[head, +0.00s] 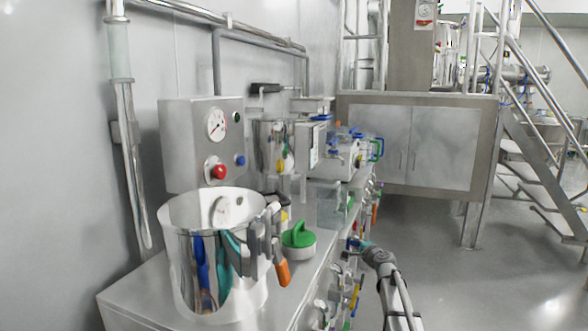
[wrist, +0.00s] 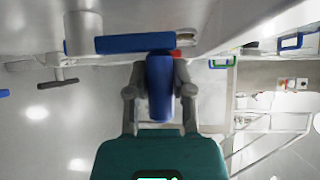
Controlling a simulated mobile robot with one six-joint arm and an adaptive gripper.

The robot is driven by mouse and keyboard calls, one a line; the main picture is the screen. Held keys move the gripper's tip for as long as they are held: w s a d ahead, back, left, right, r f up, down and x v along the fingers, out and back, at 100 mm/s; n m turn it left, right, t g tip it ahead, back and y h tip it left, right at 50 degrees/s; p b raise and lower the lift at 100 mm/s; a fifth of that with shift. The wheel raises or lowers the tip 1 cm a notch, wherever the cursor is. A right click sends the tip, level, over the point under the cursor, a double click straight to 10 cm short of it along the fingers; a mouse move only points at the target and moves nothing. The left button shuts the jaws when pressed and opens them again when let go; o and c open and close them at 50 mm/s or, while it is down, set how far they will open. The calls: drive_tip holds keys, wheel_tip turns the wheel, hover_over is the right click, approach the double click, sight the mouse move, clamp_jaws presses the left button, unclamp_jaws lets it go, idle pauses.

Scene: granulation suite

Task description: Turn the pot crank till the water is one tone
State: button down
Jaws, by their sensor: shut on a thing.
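A steel pot (head: 266,135) stands on the counter by the wall in the head view. A crank with a dark grip (head: 265,88) sits at its top. I cannot see the water inside. My gripper (head: 357,244) is beyond the counter's front edge, apart from that pot and crank. In the wrist view my gripper (wrist: 160,90) is shut on a blue handle (wrist: 160,75), with one grey finger on each side. A flat blue bar (wrist: 125,43) lies across just beyond it. I cannot tell what the blue handle belongs to.
A large open steel vessel (head: 190,270) with tools on its rim stands nearest on the counter. A green-lidded jar (head: 299,240) and a clear container (head: 332,205) are beside it. A gauge box (head: 185,140) is behind. Several coloured handles line the counter front. Floor at right is clear.

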drive_tip(key=shift+s+a, duration=0.15)
drive_tip(key=shift+s, duration=0.25)
drive_tip(key=shift+c, duration=2.1)
unclamp_jaws()
drive_tip(key=shift+r, duration=0.1)
